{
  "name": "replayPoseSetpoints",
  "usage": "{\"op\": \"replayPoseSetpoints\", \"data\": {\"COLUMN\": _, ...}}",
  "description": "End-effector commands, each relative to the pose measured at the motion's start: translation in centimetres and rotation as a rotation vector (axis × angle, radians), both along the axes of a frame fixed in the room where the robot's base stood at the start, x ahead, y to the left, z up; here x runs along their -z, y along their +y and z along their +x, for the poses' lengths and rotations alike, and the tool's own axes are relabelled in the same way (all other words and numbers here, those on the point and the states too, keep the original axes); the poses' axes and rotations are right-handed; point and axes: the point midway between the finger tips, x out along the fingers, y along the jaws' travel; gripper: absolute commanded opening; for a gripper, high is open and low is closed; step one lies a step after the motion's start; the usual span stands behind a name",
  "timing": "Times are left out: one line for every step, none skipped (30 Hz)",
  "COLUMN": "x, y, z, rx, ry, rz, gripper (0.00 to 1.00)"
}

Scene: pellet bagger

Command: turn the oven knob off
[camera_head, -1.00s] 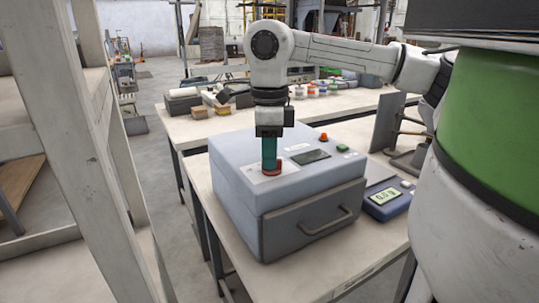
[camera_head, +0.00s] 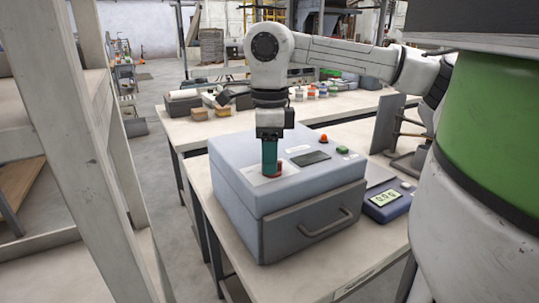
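The oven is a grey-blue box (camera_head: 232,182) with a drawer-like front and a bar handle, standing on a table. Its red knob (camera_head: 280,169) is on the top face, on a pale panel. My gripper (camera_head: 269,172) points straight down at the knob, with its teal fingers over it. Only a red sliver of the knob shows at the right of the fingers; the rest is hidden. The fingers overlap in this view, so I cannot tell whether they grip the knob or stand open around it.
The oven top also has a dark display (camera_head: 311,158), an orange-red button (camera_head: 323,139) and a green button (camera_head: 342,150). A blue scale (camera_head: 386,204) sits right of the oven. A wooden frame (camera_head: 75,110) stands at the left. A cluttered table lies behind.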

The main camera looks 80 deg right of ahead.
Motion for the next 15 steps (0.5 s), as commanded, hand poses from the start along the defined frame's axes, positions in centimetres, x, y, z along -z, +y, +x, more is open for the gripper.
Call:
{"op": "replayPoseSetpoints", "data": {"x": 0.0, "y": 0.0, "z": 0.0, "rx": 0.000, "ry": 0.000, "rz": 0.000, "gripper": 0.38}}
{"op": "replayPoseSetpoints", "data": {"x": -0.1, "y": 0.0, "z": 0.0, "rx": 0.000, "ry": 0.000, "rz": 0.000, "gripper": 0.38}}
{"op": "replayPoseSetpoints", "data": {"x": -0.3, "y": 0.0, "z": 0.0, "rx": 0.000, "ry": 0.000, "rz": -0.001, "gripper": 0.38}}
{"op": "replayPoseSetpoints", "data": {"x": -0.6, "y": 0.0, "z": 0.0, "rx": 0.001, "ry": 0.000, "rz": -0.001, "gripper": 0.38}}
{"op": "replayPoseSetpoints", "data": {"x": -0.9, "y": 0.0, "z": 0.0, "rx": 0.001, "ry": 0.000, "rz": -0.001, "gripper": 0.38}}
{"op": "replayPoseSetpoints", "data": {"x": -1.3, "y": 0.0, "z": 0.0, "rx": 0.001, "ry": 0.000, "rz": -0.001, "gripper": 0.38}}
{"op": "replayPoseSetpoints", "data": {"x": -1.8, "y": -0.1, "z": 0.0, "rx": 0.001, "ry": -0.001, "rz": -0.002, "gripper": 0.38}}
{"op": "replayPoseSetpoints", "data": {"x": -2.3, "y": -0.1, "z": 0.0, "rx": 0.002, "ry": -0.002, "rz": -0.003, "gripper": 0.38}}
{"op": "replayPoseSetpoints", "data": {"x": -3.1, "y": 0.0, "z": 0.0, "rx": 0.002, "ry": -0.001, "rz": -0.003, "gripper": 0.38}}
{"op": "replayPoseSetpoints", "data": {"x": -3.7, "y": 0.0, "z": 0.0, "rx": 0.002, "ry": 0.000, "rz": -0.002, "gripper": 0.38}}
{"op": "replayPoseSetpoints", "data": {"x": -4.3, "y": -0.1, "z": 0.1, "rx": 0.002, "ry": -0.002, "rz": -0.003, "gripper": 0.38}}
{"op": "replayPoseSetpoints", "data": {"x": -5.1, "y": -0.1, "z": 0.1, "rx": 0.002, "ry": -0.002, "rz": -0.003, "gripper": 0.38}}
{"op": "replayPoseSetpoints", "data": {"x": -5.7, "y": 0.0, "z": 0.0, "rx": 0.001, "ry": 0.000, "rz": -0.002, "gripper": 0.38}}
{"op": "replayPoseSetpoints", "data": {"x": -6.3, "y": 0.0, "z": 0.0, "rx": 0.001, "ry": -0.001, "rz": -0.003, "gripper": 0.38}}
{"op": "replayPoseSetpoints", "data": {"x": -7.0, "y": -0.1, "z": 0.1, "rx": 0.001, "ry": -0.002, "rz": -0.003, "gripper": 0.38}}
